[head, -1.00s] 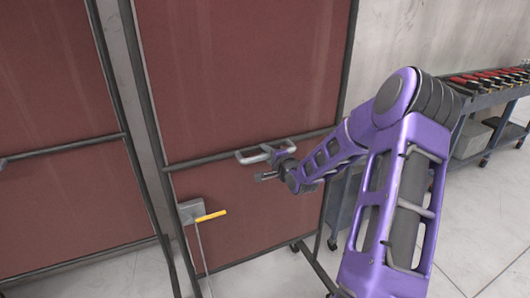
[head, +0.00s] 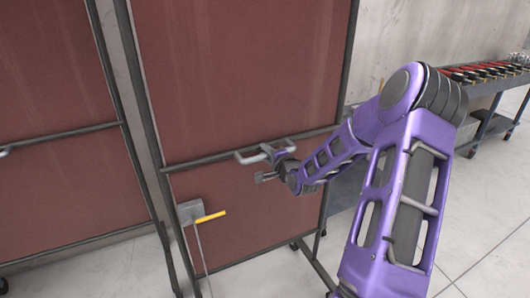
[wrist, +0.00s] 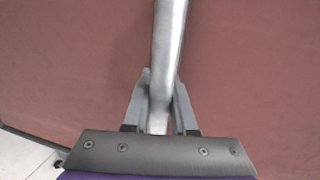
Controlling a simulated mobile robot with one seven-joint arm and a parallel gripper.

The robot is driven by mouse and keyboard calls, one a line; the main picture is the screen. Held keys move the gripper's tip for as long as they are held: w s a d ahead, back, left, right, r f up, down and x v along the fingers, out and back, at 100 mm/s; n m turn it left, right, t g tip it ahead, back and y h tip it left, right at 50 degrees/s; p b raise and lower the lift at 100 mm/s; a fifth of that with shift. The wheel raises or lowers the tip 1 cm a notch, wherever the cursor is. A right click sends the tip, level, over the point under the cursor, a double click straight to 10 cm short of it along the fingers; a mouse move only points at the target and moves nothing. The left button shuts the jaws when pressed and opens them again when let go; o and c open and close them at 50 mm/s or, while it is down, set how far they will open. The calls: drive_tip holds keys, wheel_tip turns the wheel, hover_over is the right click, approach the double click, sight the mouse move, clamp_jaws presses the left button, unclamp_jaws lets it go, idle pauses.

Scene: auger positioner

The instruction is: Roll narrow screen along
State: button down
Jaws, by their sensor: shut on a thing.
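The narrow screen (head: 240,70) has a dark red panel in a dark metal frame and stands upright in the middle of the head view. A pale metal handle (head: 245,157) sticks out from its crossbar. My gripper (head: 268,160) is shut on the right part of this handle. In the wrist view, the two fingers of my gripper (wrist: 160,100) close around the handle bar (wrist: 170,40), with the red panel behind. A grey plate with a yellow lever (head: 211,217) sits low on the screen, above a thin rod.
Another red screen (head: 50,75) stands close on the left, with a narrow gap between them. A tool cart (head: 485,88) with red-handled tools stands at the right along the wall. Clear tiled floor (head: 480,210) lies at the lower right.

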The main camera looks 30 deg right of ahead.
drive_tip(key=c, duration=1)
unclamp_jaws()
drive_tip(key=p+v, duration=0.1)
drive_tip(key=v, duration=1.6)
drive_tip(key=shift+s, duration=0.25)
drive_tip(key=shift+d, duration=0.1)
